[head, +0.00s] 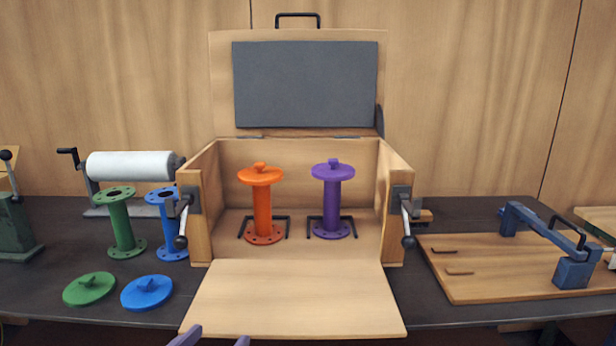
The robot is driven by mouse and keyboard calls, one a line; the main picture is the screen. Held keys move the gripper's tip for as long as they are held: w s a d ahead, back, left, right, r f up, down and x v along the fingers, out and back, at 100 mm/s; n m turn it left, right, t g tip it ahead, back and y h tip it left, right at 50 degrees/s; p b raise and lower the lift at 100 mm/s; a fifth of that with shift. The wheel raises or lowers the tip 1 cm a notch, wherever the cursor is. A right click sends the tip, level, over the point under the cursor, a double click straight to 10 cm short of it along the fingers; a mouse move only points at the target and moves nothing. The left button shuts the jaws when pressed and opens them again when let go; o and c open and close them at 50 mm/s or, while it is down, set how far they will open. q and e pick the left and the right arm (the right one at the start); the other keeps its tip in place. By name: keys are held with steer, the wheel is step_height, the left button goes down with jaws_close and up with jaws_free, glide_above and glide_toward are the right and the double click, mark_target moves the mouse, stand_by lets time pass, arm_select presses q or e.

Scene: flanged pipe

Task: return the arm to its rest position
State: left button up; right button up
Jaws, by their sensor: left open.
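My left gripper (213,340) shows only as two purple-grey fingertips at the bottom edge, apart, with nothing seen between them. It is in front of the wooden box (293,300), whose front flap lies flat and whose lid stands up. Inside the box stand an orange flanged pipe (262,210) and a purple flanged pipe (334,205), both upright with a knobbed cap on top. A green pipe (122,226) and a blue pipe (172,232) stand uncapped left of the box. My right gripper is not in view.
A green cap (89,288) and a blue cap (147,291) lie on the dark table (40,300) at left front. A white roll (130,165) stands behind the pipes. A wooden board (500,270) with a blue clamp bar (545,232) is at right.

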arm_select(q)
steer(key=s+f+g, duration=0.2)
steer(key=s+f, duration=0.1)
steer(key=f, duration=0.8)
steer(key=s+f+g, duration=0.2)
steer(key=s+f, duration=0.1)
steer(key=f, duration=0.7)
steer(key=s+a+f+g, duration=0.1)
steer(key=s+a+f, duration=0.1)
steer(key=s+f, duration=1)
steer(key=shift+a+f+g+y, duration=0.3)
steer(key=shift+a+f+g, duration=0.1)
steer(key=shift+f, duration=0.15)
